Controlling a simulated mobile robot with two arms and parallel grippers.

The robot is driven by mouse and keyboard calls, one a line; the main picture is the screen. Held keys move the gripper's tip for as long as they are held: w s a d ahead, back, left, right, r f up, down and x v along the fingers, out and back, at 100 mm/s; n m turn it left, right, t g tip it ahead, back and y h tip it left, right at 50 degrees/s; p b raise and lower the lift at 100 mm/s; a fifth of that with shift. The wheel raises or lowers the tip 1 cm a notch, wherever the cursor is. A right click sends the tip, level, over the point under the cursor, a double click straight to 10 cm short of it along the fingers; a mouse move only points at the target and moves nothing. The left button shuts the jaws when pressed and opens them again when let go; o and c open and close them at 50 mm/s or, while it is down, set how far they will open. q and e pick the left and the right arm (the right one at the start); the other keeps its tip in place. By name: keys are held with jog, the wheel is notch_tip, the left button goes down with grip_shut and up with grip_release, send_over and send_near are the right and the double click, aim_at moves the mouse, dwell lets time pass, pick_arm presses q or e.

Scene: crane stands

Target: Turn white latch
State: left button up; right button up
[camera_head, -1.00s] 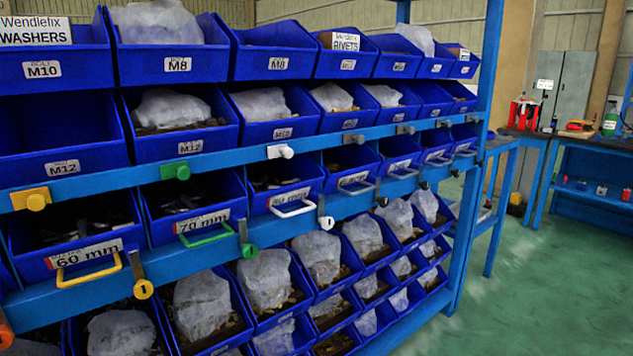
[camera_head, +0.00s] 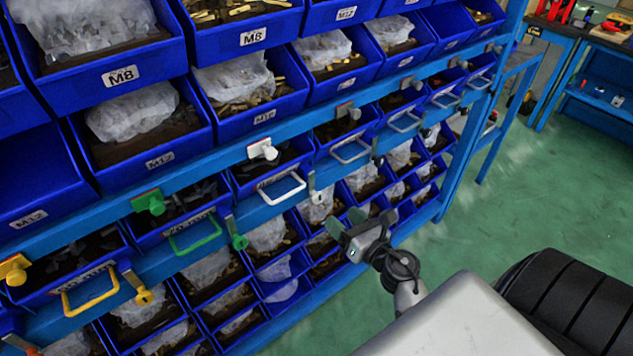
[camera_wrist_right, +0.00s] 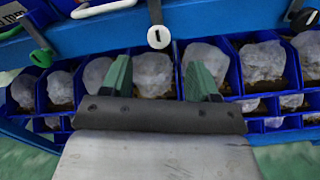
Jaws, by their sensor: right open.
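The white latch (camera_head: 315,188) hangs from the lower blue rail, just right of a bin's white handle (camera_head: 283,190). It has a grey stem and a round white end. It also shows in the right wrist view (camera_wrist_right: 157,38), top centre, beyond the fingers and between them. A white knob (camera_head: 262,150) is on the rail above. My right gripper (camera_head: 345,221) is open and empty, in front of the rack, below and right of the white latch and apart from it. Its green fingers (camera_wrist_right: 159,72) are spread in the wrist view. My left gripper is not in view.
A green latch (camera_head: 236,234) and a yellow latch (camera_head: 143,293) hang further left on the same rail. Blue bins with bagged parts (camera_head: 268,235) fill the rows below. Green floor (camera_head: 465,235) is open to the right of the rack.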

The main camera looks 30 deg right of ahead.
aim_at(320, 198)
jog(key=w, duration=0.3)
jog(key=w+p, duration=0.1)
jog(key=w, duration=0.2)
jog(key=w+a, duration=0.1)
jog(key=w, duration=0.2)
jog(key=shift+w, duration=0.2)
jog(key=shift+d, duration=0.1)
jog(key=c, duration=0.9)
